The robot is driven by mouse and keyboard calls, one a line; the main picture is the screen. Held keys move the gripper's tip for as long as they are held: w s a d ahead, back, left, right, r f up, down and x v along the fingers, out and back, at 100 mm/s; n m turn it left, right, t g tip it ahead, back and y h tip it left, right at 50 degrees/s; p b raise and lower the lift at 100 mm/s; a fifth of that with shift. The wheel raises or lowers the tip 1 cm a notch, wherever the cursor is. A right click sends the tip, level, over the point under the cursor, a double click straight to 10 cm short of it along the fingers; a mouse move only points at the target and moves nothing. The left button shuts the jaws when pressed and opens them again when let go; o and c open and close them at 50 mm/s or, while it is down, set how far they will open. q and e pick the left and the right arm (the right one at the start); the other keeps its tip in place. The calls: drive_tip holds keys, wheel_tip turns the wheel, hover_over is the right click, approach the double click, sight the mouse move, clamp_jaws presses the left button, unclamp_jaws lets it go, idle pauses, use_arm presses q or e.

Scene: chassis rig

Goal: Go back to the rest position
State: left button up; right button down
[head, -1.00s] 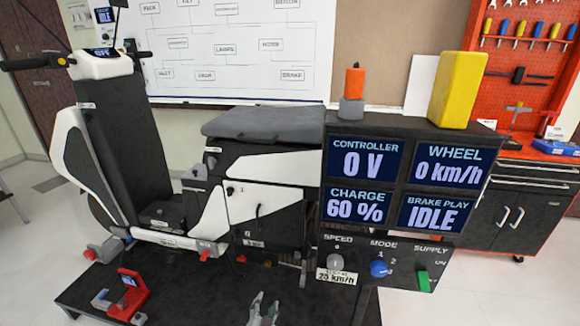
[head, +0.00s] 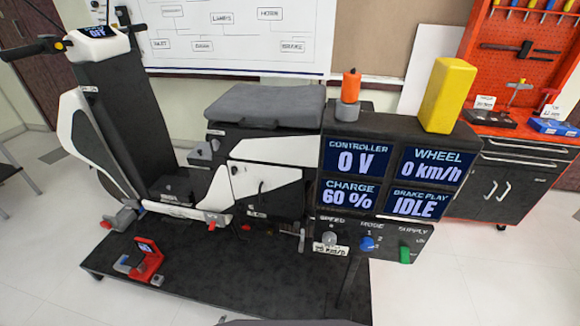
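The scooter rig (head: 130,125) stands on a black platform (head: 230,270), with its grey seat (head: 265,105) shut flat. The panel screens read controller 0 V (head: 357,160), wheel 0 km/h (head: 435,167), charge 60 % (head: 350,193) and brake play IDLE (head: 415,203). Below them are the grey speed knob (head: 329,238), the blue mode knob (head: 367,243) and the green supply switch (head: 405,254). Neither of my grippers shows clearly; only a tiny light sliver and a dark edge appear at the bottom of the picture, too little to identify.
A red device (head: 148,260) sits on the platform's left part. A yellow block (head: 447,95) and an orange-topped item (head: 351,86) stand on the panel housing. A red tool cabinet (head: 520,80) is at the right. The floor at the right front is clear.

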use_arm(q)
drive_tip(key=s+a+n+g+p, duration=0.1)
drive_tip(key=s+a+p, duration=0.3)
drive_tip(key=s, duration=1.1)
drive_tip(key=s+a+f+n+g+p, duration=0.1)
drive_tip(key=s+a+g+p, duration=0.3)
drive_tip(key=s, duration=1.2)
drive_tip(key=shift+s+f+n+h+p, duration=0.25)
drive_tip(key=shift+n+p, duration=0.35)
drive_tip(key=shift+p, duration=0.6)
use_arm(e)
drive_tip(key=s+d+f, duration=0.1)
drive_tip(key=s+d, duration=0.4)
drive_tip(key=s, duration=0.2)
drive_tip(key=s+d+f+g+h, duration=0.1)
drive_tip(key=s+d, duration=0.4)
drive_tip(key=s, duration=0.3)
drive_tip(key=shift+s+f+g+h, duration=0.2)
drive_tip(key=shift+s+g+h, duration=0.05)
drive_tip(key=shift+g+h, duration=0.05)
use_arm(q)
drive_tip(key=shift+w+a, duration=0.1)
